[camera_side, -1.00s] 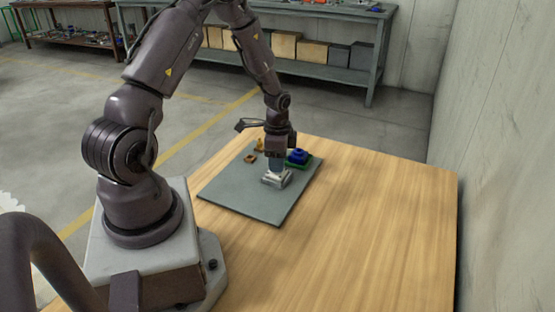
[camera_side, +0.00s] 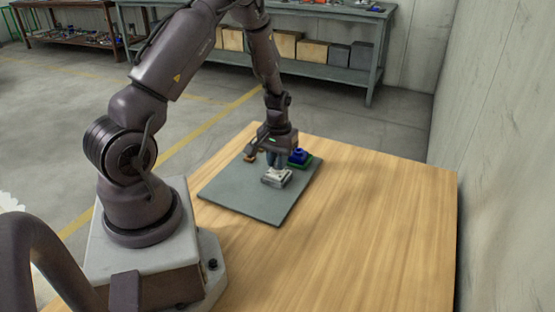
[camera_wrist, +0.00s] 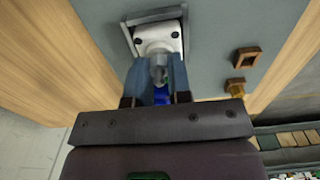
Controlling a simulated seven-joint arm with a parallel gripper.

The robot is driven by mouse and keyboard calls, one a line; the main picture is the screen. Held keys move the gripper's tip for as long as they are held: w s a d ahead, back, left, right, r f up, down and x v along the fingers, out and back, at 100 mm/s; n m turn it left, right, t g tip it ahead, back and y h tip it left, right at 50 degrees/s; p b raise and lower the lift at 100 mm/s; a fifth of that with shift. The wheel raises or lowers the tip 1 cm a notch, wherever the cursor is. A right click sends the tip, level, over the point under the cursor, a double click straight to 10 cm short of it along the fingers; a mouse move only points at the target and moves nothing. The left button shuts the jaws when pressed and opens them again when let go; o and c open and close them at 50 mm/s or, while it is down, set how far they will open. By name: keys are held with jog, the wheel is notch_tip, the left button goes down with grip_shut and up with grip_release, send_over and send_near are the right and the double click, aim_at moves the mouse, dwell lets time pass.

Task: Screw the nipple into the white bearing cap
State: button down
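The white bearing cap (camera_wrist: 158,32) sits in a grey holder (camera_wrist: 126,31) on the mat, and it also shows in the side view (camera_side: 276,179). The grey nipple (camera_wrist: 158,68) stands at the cap, between my fingertips; its lower end is hard to make out, so I cannot tell how deep it sits. My gripper (camera_wrist: 160,74) points down over the cap, with one blue-grey finger on each side of the nipple, seemingly touching it. In the side view my gripper (camera_side: 277,165) is right above the cap.
A blue part (camera_side: 299,156) on a green base (camera_side: 305,164) stands just right of my gripper. A brown square holder (camera_wrist: 246,57) and a small yellow-orange part (camera_wrist: 235,86) lie on the grey mat (camera_side: 242,193). The wooden table (camera_side: 375,215) is clear to the right.

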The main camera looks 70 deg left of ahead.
jog(key=m, duration=0.3)
jog(key=shift+m, duration=0.3)
jog(key=m, duration=1)
jog(key=shift+m, duration=0.4)
jog(key=m, duration=0.4)
jog(key=shift+a, duration=0.1)
jog(key=m, duration=0.5)
jog(key=shift+f+m, duration=0.1)
jog(key=shift+m, duration=0.2)
jog(key=c, duration=1.2)
grip_release()
